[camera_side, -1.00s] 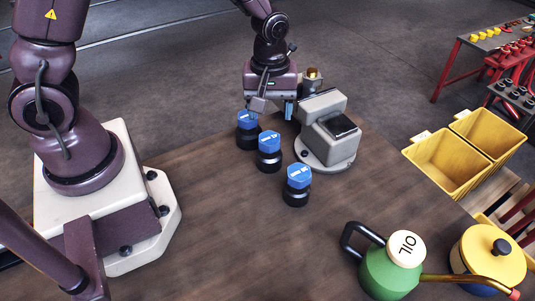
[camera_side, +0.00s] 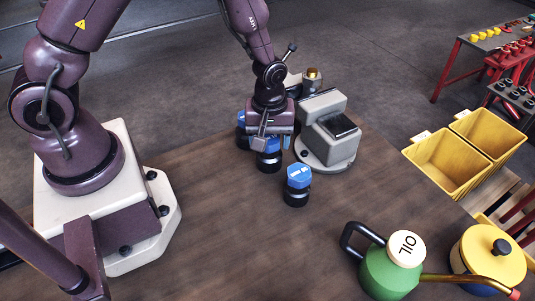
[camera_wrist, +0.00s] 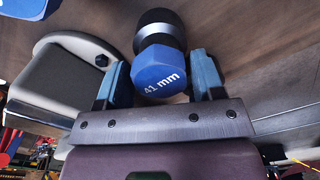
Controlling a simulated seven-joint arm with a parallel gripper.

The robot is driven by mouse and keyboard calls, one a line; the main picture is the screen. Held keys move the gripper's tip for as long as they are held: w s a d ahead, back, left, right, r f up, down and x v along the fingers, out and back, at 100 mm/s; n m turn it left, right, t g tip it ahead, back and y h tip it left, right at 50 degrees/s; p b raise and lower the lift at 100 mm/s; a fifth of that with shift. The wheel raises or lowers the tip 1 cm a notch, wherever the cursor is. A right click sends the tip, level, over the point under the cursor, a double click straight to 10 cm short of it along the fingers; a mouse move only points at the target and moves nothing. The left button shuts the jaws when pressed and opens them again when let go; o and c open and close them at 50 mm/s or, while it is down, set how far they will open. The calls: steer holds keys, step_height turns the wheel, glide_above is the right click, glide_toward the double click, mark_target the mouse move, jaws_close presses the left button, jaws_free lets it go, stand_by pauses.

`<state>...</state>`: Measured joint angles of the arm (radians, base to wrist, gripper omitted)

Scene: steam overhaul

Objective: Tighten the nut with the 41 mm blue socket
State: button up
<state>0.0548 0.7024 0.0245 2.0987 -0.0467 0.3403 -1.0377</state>
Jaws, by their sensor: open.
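The blue-topped socket marked 41 mm (camera_wrist: 159,72) stands on a black base in the wrist view. It is the middle of three in the side view (camera_side: 268,158). My gripper (camera_side: 274,142) is open and low over it; in the wrist view my gripper (camera_wrist: 160,82) has one blue finger on each side of the blue head, with no clear grip. A brass-coloured nut (camera_side: 312,72) sits atop a post on the grey machine (camera_side: 330,135), to the right of my gripper. My gripper partly hides the middle socket.
Another blue-topped socket (camera_side: 298,178) stands nearer the camera, and one (camera_side: 241,121) is partly hidden behind my gripper. A green oil can (camera_side: 388,272) and a yellow pot (camera_side: 488,252) stand at front right. Yellow bins (camera_side: 447,165) lie beyond. The front middle of the table is clear.

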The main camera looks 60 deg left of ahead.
jaws_close()
steer(key=shift+r, duration=3.05)
step_height(320, 180, up, 23)
steer(key=w+a, duration=0.5)
steer(key=w, duration=0.9)
steer(key=shift+a+f, duration=0.1)
steer(key=shift+f, duration=4.6)
